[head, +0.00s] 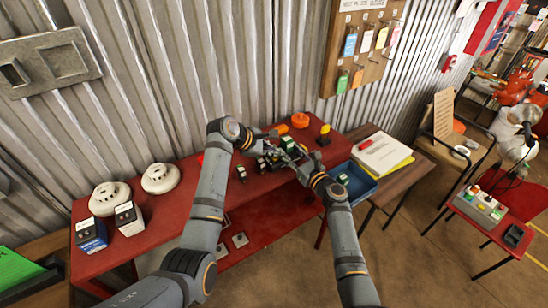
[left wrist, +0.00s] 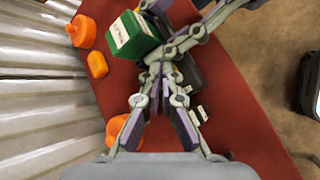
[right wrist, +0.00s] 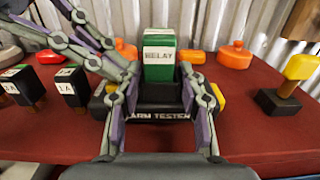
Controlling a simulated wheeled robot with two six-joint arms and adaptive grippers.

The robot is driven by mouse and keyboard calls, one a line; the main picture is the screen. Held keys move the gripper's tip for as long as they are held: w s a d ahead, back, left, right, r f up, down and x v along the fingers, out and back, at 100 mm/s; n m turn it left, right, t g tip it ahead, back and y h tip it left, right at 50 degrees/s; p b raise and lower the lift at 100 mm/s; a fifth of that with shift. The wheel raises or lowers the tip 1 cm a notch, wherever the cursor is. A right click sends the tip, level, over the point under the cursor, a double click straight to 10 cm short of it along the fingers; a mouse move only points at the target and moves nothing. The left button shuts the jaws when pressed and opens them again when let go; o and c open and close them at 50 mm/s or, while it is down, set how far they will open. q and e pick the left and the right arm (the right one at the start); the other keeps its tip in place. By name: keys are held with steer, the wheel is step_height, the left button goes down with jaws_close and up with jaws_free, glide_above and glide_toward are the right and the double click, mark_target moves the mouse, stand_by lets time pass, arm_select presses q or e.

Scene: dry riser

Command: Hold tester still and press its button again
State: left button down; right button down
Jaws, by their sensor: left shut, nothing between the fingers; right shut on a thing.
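The alarm tester (right wrist: 155,115) is a black box with a white name label on the red bench. A green relay block (right wrist: 160,70) stands upright on or behind it; I cannot tell which. The relay also shows in the left wrist view (left wrist: 133,36). My right gripper (right wrist: 160,90) is shut on the tester, with one finger at each side. My left gripper (left wrist: 157,70) is shut and empty, its tips together close beside the tester and relay. Its fingers come in from the left in the right wrist view (right wrist: 122,70). The tester's button is hidden from me.
Two small labelled fuses (right wrist: 72,86) stand left of the tester. A blue tray (head: 362,188) is at the bench's right end. White detectors (head: 160,178) sit at the left.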

arm_select(q)
steer(key=shift+w+d+r, duration=0.15)
steer(key=shift+d+r, duration=0.15)
steer(key=shift+r, duration=0.3)
arm_select(e)
steer(key=shift+s+a+f, duration=0.2)
steer(key=shift+a+f, duration=0.05)
steer(key=shift+f, duration=0.05)
arm_select(q)
steer(key=shift+r, duration=0.25)
steer(key=shift+a+r, duration=0.2)
steer(key=shift+r, duration=1.85)
arm_select(e)
steer(key=shift+d, duration=0.15)
steer(key=c, duration=0.7)
jaws_free()
steer(key=shift+c, duration=0.2)
arm_select(q)
steer(key=shift+f, duration=0.1)
arm_select(e)
steer(key=v, duration=1.2)
steer(key=shift+d, duration=0.2)
